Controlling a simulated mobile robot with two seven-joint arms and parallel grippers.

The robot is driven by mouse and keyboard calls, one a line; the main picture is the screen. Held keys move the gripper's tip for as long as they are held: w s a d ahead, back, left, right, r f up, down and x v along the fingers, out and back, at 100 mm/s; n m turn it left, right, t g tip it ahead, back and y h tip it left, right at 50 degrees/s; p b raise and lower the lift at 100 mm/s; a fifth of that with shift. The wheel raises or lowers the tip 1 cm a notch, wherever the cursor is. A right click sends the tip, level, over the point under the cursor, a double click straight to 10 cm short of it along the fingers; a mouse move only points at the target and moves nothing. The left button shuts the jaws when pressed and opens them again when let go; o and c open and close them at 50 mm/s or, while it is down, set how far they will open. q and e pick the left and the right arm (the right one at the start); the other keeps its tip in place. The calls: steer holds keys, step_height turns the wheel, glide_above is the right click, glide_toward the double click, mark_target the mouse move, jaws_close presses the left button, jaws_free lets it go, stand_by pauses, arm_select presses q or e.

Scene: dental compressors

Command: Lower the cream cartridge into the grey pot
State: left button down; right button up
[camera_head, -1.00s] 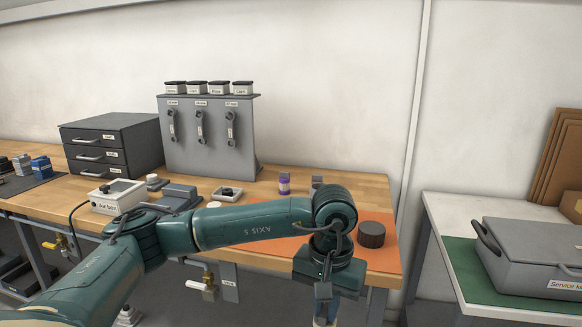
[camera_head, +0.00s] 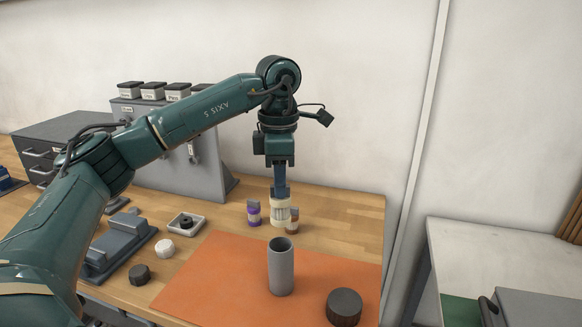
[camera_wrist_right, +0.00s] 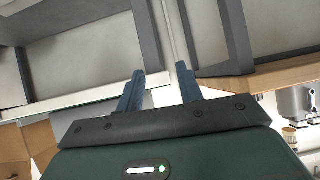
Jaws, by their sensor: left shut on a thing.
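The cream cartridge (camera_head: 281,214) hangs upright below my left gripper (camera_head: 281,192), which is shut on its top. The cartridge has pale ribbed or windowed sides. The grey pot (camera_head: 281,268) is a tall open cylinder standing upright on the orange mat. In the head view the cartridge's lower end shows just above the pot's rim, apart from it; exact depth alignment cannot be told. My right gripper (camera_wrist_right: 160,84) shows in the right wrist view with its two blue fingers apart and nothing between them.
The orange mat (camera_head: 215,278) also holds a dark ribbed round cap (camera_head: 343,306) right of the pot. A purple-banded bottle (camera_head: 254,212) and a brown-banded one (camera_head: 292,222) stand behind. A white tray (camera_head: 187,223) and grey fixture (camera_head: 120,245) lie to the left.

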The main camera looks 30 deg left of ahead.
mark_target(279, 204)
arm_select(q)
steer(key=shift+s+f+b, duration=0.25)
steer(key=shift+f+b, duration=0.1)
steer(key=shift+f, duration=0.1)
steer(key=shift+f+b, duration=0.6)
steer(key=shift+f, duration=0.1)
step_height(279, 204, down, 2)
steer(key=shift+f+b, duration=0.15)
steer(key=shift+b, duration=0.85)
arm_select(e)
steer(key=shift+s+a+f+n+y, duration=0.15)
steer(key=shift+a+y, duration=0.15)
steer(key=shift+a, duration=0.15)
steer(key=shift+s+a+f+n+y, duration=0.15)
steer(key=shift+a+y, duration=0.15)
steer(key=shift+a, duration=0.15)
steer(key=shift+w+d, duration=0.1)
steer(key=shift+w, duration=0.05)
arm_select(q)
steer(key=shift+p, duration=0.45)
arm_select(e)
steer(key=shift+r, duration=0.3)
arm_select(q)
steer(key=shift+f, duration=0.25)
arm_select(e)
steer(key=shift+f, duration=0.15)
